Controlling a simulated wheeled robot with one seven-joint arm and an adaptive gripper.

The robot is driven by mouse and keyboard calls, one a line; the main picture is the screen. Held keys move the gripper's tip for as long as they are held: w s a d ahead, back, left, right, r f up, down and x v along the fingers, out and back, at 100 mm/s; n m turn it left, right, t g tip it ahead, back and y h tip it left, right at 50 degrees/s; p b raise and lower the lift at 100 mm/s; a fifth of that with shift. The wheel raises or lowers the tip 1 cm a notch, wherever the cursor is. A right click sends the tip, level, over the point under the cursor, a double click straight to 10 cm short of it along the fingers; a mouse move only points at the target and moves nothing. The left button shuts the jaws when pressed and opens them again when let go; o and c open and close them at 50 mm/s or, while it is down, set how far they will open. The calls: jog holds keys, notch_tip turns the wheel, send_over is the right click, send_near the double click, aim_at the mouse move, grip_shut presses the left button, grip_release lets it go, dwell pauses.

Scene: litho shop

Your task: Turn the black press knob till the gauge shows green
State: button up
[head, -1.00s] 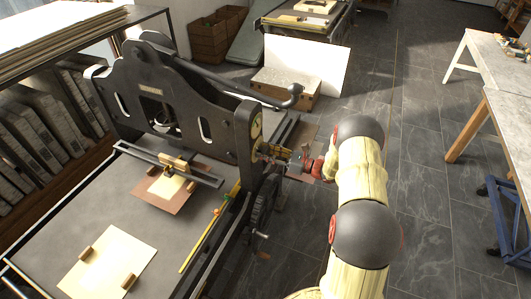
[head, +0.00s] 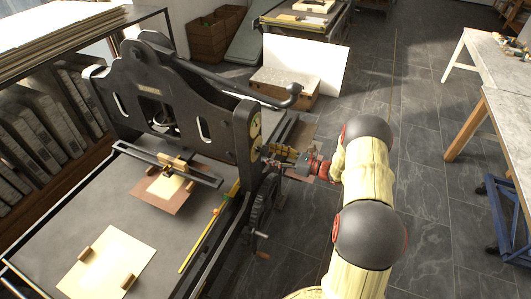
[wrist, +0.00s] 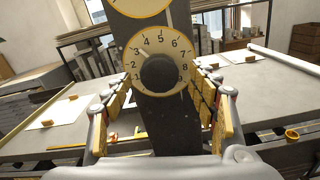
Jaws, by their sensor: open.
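The black press knob (wrist: 159,73) sits at the centre of a cream dial numbered around its rim, on the dark press post (wrist: 160,122). A pale mark shows at the knob's upper left, near the 3. The gauge (wrist: 140,6) is above the dial, cut off by the top edge, so its reading is hidden. In the head view the gauge (head: 255,126) shows edge-on and its colour zone cannot be read. My gripper (wrist: 160,82) is open, with its yellow-padded fingers on either side of the knob, apart from it. In the head view my gripper (head: 283,158) faces the post from the right.
The press bed (head: 80,200) spreads left of the post, with a paper sheet (head: 107,262) on it. A crank wheel (head: 264,207) is below my gripper. A long lever (head: 235,85) reaches over behind it. The floor to the right is clear up to a pale table (head: 512,125).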

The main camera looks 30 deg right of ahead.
jog(key=v, duration=0.9)
